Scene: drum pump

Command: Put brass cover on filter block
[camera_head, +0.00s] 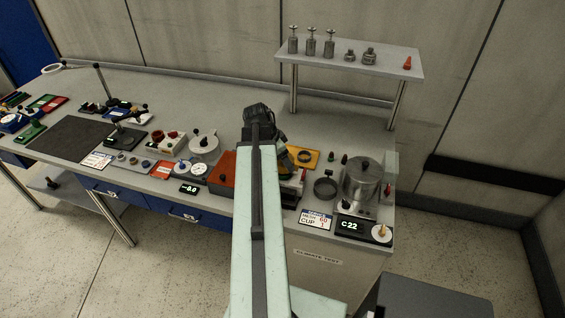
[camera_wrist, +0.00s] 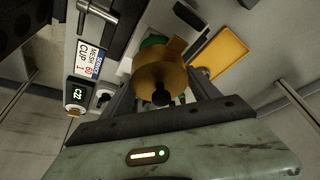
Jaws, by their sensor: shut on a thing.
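The brass cover (camera_wrist: 150,74), a round golden disc with a dark knob, is in the wrist view. My gripper (camera_wrist: 162,82) is shut on it, with a finger on either side. A green part (camera_wrist: 153,42) shows just behind the cover's far edge; I cannot tell what it belongs to. I cannot make out the filter block for sure, as the cover and my arm hide much of that area.
A raised shelf (camera_head: 385,57) stands behind.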

